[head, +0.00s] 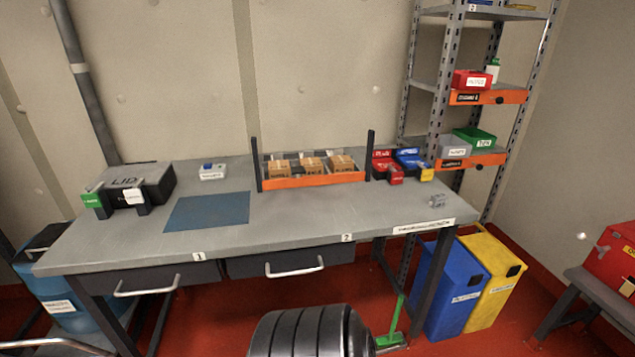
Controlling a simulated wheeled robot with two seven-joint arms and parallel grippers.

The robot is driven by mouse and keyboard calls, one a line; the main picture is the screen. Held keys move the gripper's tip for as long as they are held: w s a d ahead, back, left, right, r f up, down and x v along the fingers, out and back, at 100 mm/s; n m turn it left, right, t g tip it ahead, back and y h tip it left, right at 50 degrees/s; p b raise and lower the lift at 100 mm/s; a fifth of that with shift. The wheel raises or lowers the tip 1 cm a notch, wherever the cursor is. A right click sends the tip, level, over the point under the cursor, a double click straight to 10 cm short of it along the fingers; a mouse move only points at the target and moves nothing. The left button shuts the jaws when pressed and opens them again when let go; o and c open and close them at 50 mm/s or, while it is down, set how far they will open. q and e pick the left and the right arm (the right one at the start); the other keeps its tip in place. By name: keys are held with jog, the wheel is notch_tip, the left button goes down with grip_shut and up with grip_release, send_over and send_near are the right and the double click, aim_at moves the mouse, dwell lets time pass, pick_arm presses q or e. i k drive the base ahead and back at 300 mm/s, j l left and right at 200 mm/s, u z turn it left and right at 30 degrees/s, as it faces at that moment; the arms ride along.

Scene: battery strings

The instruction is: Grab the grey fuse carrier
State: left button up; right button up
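A small grey block-shaped part (437,200), which looks like the grey fuse carrier, lies on the right end of the grey workbench (300,220), near its front right corner. It stands apart from other things, with bare bench around it. It is too small to make out its details. Neither my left gripper nor my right gripper shows in the head view.
On the bench are a black case marked LID (140,182), a blue mat (207,211), an orange-fronted rack (315,180) of cartons, and red (382,160) and blue bins (407,158). Drawers (275,262) sit below. Blue (450,290) and yellow containers (492,280) stand under the right end.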

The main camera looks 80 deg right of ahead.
aim_at(439, 200)
jog(key=z, duration=3.65)
